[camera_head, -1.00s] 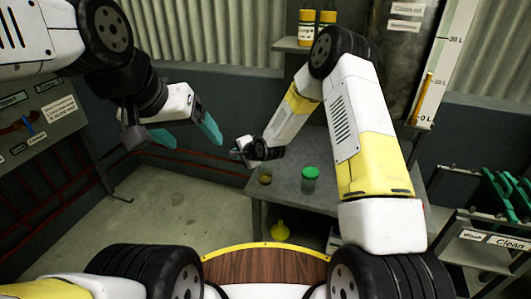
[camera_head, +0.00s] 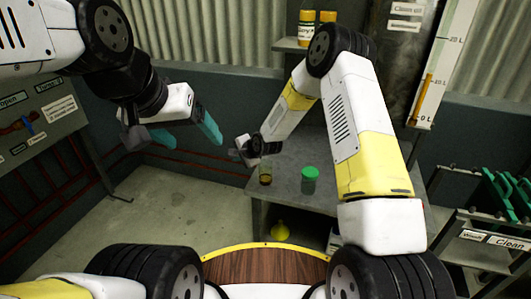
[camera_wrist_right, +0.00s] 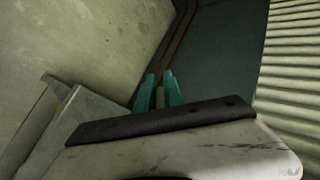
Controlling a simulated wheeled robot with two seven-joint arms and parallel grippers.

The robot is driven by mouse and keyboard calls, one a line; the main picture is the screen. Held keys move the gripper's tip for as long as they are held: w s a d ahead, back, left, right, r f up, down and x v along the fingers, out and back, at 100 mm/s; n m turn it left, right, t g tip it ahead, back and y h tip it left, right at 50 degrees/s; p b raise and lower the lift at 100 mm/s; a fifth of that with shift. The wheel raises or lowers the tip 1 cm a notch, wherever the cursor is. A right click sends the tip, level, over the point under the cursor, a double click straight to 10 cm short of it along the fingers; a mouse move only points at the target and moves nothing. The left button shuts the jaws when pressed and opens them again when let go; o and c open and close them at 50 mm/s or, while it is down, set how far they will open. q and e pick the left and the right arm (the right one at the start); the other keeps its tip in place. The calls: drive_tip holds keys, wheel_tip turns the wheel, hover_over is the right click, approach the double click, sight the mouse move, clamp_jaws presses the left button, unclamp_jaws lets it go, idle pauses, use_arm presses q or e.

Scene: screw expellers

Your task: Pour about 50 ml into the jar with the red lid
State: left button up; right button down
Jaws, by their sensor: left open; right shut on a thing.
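No jar with a red lid shows in these views. A jar with a green lid (camera_head: 310,180) stands upright on the grey bench. A small glass jar (camera_head: 265,174) with brownish liquid in its lower part stands to its left, close below my right gripper. My right gripper (camera_head: 241,150) is over the bench's left edge. In the right wrist view its teal fingers (camera_wrist_right: 161,84) are shut on a narrow pale thing (camera_wrist_right: 160,97), too small to identify. My left gripper (camera_head: 186,133) is open and empty, in the air left of the bench.
The bench (camera_head: 285,205) is mostly clear at its front left. A yellow funnel (camera_head: 281,231) is below it. A rack with green items (camera_head: 500,190) is at the right, and a signed panel (camera_head: 35,125) at the left.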

drive_tip(key=shift+f+g+h, duration=0.2)
drive_tip(key=shift+g+h, duration=0.3)
drive_tip(key=shift+g, duration=0.1)
idle(0.5)
wheel_tip(320, 180, down, 7)
drive_tip(key=w+a+g+h, duration=0.2)
drive_tip(key=g+h, duration=0.3)
drive_tip(key=g, duration=0.1)
drive_tip(key=shift+w, duration=0.25)
idle(0.4)
drive_tip(key=shift+r, duration=0.1)
